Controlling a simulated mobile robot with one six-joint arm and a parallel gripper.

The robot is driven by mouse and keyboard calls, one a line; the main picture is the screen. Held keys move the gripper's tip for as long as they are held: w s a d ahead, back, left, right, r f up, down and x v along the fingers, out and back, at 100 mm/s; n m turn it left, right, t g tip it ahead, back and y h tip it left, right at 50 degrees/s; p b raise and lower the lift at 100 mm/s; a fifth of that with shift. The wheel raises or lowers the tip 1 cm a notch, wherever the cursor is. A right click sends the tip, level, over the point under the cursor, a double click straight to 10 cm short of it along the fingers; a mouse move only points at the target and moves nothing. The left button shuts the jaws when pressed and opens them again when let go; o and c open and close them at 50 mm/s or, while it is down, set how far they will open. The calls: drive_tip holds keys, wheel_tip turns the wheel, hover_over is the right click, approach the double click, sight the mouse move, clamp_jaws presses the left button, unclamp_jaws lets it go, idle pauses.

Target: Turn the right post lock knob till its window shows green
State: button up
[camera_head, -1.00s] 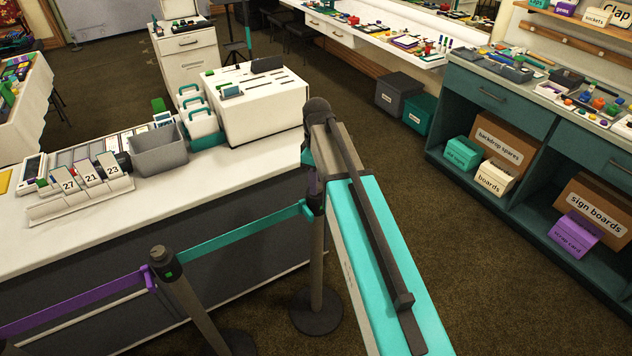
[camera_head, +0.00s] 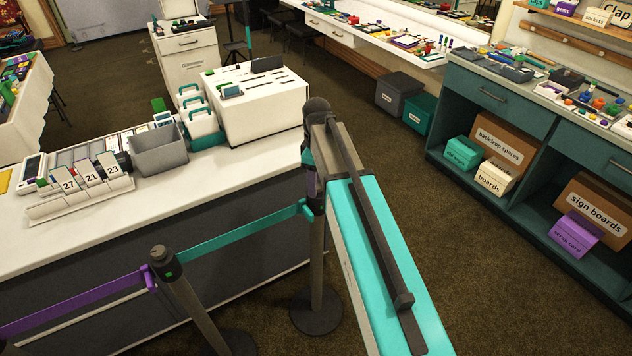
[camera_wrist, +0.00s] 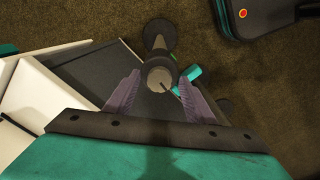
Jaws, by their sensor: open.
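The right post (camera_head: 317,262) stands at the counter's front with the teal belt (camera_head: 245,234) running left from it. Its top is hidden behind my arm in the head view. In the wrist view the post's round grey top (camera_wrist: 159,77) shows end-on, with a dark line on it. My gripper (camera_wrist: 158,84) is open, with one purple finger on each side of this top; I cannot tell whether they touch it.
The white counter (camera_head: 235,165) is close on the left, with a grey bin (camera_head: 158,150), number cards and a white slotted box (camera_head: 255,105). A purple belt (camera_head: 75,304) runs left from the left post. Open carpet lies to the right, before the teal shelves (camera_head: 490,125).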

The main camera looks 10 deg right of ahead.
drive_tip(key=shift+r, duration=0.2)
wheel_tip(320, 180, up, 14)
drive_tip(key=b, duration=0.3)
drive_tip(key=shift+f, duration=0.25)
idle(0.4)
